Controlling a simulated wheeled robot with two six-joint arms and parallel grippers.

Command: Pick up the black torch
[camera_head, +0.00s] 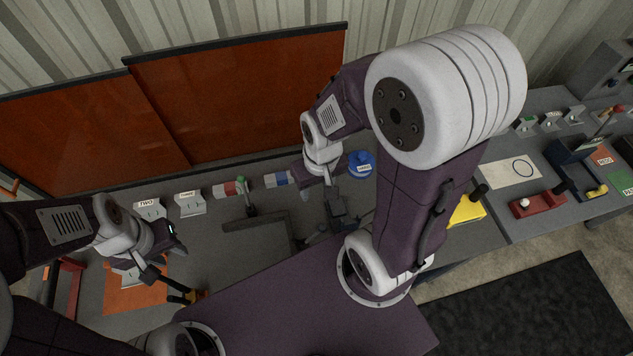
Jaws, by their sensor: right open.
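I cannot pick out the black torch with certainty. My right gripper (343,222) is open and points down over the middle of the bench, just below the blue round object (361,161). Dark shapes around its fingers are hard to separate from the gripper. My right arm hides part of the bench.
Labelled stands (150,209) and red-white and blue-white cylinders (277,180) line the back. Orange panels (240,100) rise behind. To the right are a yellow block (467,210), a red block (537,205), a white sheet (513,171) and a dark holder (574,160).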

